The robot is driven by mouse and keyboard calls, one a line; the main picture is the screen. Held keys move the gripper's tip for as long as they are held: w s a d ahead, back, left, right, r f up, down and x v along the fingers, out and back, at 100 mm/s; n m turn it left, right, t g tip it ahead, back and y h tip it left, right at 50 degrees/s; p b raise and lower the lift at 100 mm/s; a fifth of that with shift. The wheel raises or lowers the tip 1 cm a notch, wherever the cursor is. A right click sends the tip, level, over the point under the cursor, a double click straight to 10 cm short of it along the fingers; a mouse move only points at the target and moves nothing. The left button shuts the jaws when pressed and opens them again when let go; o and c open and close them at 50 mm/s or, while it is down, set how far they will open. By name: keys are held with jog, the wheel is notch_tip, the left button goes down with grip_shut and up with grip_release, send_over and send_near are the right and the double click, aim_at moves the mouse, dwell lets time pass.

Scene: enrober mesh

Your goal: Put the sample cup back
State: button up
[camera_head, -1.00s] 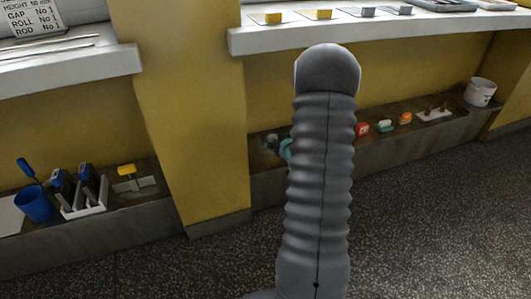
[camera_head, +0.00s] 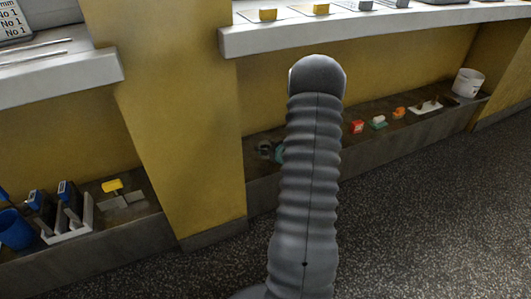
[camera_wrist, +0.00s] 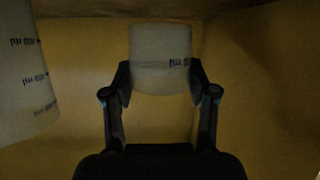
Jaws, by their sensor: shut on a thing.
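My gripper (camera_wrist: 160,82) is shut on a pale sample cup (camera_wrist: 160,45) with dark printed marks, its two fingers against the cup's sides. The cup shows only in the wrist view, upright in the picture, with the yellow wall behind it. A second pale vessel (camera_wrist: 24,80) with similar dark marks stands at the left edge of that view, partly cut off and apart from the held cup. In the head view my own arm hides the gripper and the cup.
In the head view a low dark ledge bears small red (camera_head: 357,127), green-white (camera_head: 378,122) and orange (camera_head: 399,113) items and a white bucket (camera_head: 468,83). A white shelf (camera_head: 380,33) runs above. A yellow pillar (camera_head: 185,130) juts out at left. The speckled floor (camera_head: 430,220) is clear.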

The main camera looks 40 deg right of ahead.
jog(key=shift+f, duration=1.4)
jog(key=shift+f, duration=0.1)
jog(key=shift+f+b, duration=0.15)
jog(key=shift+b, duration=0.2)
jog(key=o, duration=1.3)
